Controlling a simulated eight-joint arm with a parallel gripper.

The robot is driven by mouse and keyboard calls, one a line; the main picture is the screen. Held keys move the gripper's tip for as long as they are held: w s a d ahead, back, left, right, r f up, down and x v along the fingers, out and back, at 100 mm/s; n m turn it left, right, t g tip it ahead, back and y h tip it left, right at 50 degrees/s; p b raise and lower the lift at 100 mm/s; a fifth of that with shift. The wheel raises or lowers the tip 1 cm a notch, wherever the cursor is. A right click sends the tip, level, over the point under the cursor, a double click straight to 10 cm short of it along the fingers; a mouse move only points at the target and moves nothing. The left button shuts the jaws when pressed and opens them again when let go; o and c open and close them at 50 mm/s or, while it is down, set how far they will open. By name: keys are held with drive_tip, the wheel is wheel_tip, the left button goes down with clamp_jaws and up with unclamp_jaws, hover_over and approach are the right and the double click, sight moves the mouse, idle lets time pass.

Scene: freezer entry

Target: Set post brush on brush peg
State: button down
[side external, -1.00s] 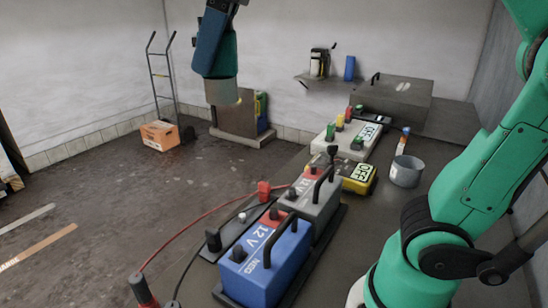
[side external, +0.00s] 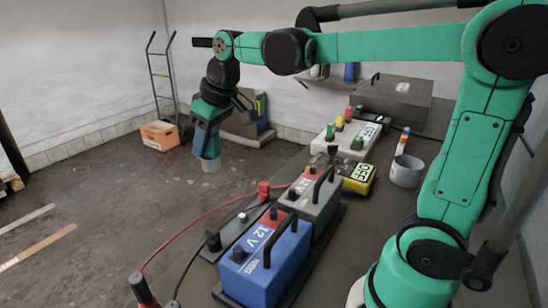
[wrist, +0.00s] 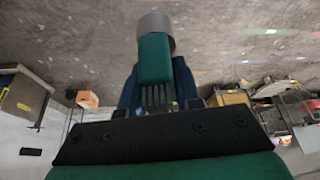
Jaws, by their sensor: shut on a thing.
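My gripper (side external: 208,128) hangs pointing down, left of the bench and well above the floor, in the side external view. It is shut on the post brush (side external: 211,165), whose grey round end points down. In the wrist view the brush has a green body (wrist: 154,58) and a grey cylindrical end, with blue gripper parts (wrist: 184,82) on both sides. The brush is clear of every surface. I cannot pick out the brush peg for certain in either view.
A blue battery (side external: 264,262) and a grey battery (side external: 309,203) stand on the bench, with red and black cables at left. Behind are a yellow meter (side external: 358,178), a grey bucket (side external: 406,171) and a white charger (side external: 346,140). An orange box (side external: 160,135) stands on the floor.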

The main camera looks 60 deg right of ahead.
drive_tip(key=s+d+f+m, duration=0.1)
drive_tip(key=d+f+m, duration=0.1)
drive_tip(key=d+f, duration=0.3)
wheel_tip(320, 180, down, 4)
drive_tip(key=shift+s+d+f+h, duration=0.1)
drive_tip(key=shift+s+d+h, duration=0.1)
drive_tip(key=shift+s+h, duration=0.2)
drive_tip(key=shift+f, duration=0.1)
drive_tip(key=shift+f, duration=1.9)
drive_tip(key=shift+f, duration=1.4)
drive_tip(key=c, duration=0.5)
unclamp_jaws()
drive_tip(key=shift+c, duration=0.2)
drive_tip(key=shift+r, duration=0.1)
drive_tip(key=shift+v, duration=2.7)
